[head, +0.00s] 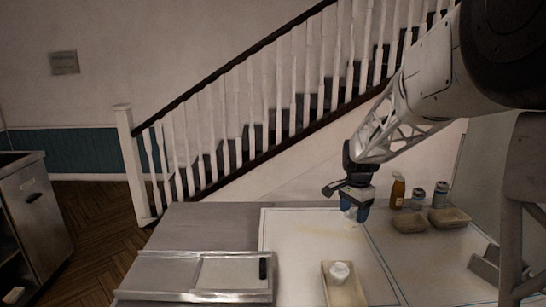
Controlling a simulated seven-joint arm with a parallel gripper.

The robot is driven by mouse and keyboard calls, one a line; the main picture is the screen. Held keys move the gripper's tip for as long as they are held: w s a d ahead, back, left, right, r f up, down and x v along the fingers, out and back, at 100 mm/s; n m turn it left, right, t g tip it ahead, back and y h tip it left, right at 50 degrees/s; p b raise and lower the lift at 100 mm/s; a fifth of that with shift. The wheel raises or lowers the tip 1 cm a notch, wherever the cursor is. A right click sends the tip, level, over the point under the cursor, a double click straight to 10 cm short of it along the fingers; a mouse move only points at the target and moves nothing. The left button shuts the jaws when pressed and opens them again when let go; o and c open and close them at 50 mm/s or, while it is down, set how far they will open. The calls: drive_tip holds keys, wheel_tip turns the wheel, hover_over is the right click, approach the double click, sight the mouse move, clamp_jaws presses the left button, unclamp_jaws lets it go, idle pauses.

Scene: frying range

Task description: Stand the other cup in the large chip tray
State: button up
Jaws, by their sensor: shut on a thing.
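My gripper (355,210) is over the far part of the pale board on the counter, with its blue fingertips pointing down. It is shut on a small pale cup (351,215), which is mostly hidden by the fingers. I cannot tell whether this cup touches the board. The large chip tray (346,298), a long beige tray, lies on the board nearer the camera, below and left of the gripper. Another white cup (340,272) stands in it, towards its far end. The held cup is apart from the tray.
Two smaller beige trays (408,224) (449,218) lie to the right. Behind them stand an orange-brown bottle (397,192) and two jars (418,199) (440,193). A metal lidded unit (160,276) is at the front left. A grey metal holder (486,263) is at right. The board between gripper and tray is clear.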

drive_tip(key=w+a+n, duration=0.4)
drive_tip(key=w+n, duration=0.2)
drive_tip(key=w, duration=0.2)
drive_tip(key=w+a+n, duration=0.4)
drive_tip(key=w+n, duration=0.2)
drive_tip(key=w, duration=0.2)
drive_tip(key=shift+s+a+r, duration=0.1)
drive_tip(key=shift+r, duration=0.05)
drive_tip(key=s+r+n, duration=0.2)
drive_tip(key=s, duration=2.5)
drive_tip(key=s+f+n, duration=0.1)
drive_tip(key=s+f, duration=0.2)
drive_tip(key=s, duration=0.9)
drive_tip(key=s+f+n, duration=0.1)
drive_tip(key=s+f, duration=0.2)
drive_tip(key=s, duration=0.9)
drive_tip(key=shift+s+d+f, duration=0.3)
drive_tip(key=shift+d+f, duration=0.1)
drive_tip(key=shift+d, duration=0.05)
drive_tip(key=shift+w, duration=0.1)
drive_tip(key=shift+w+d+f, duration=0.1)
drive_tip(key=shift+w+f, duration=0.15)
drive_tip(key=shift+w, duration=2.4)
drive_tip(key=shift+w+d+f, duration=0.1)
drive_tip(key=shift+w+f, duration=0.15)
drive_tip(key=shift+w, duration=2.4)
drive_tip(key=shift+w+f, duration=0.25)
drive_tip(key=shift+w, duration=2.4)
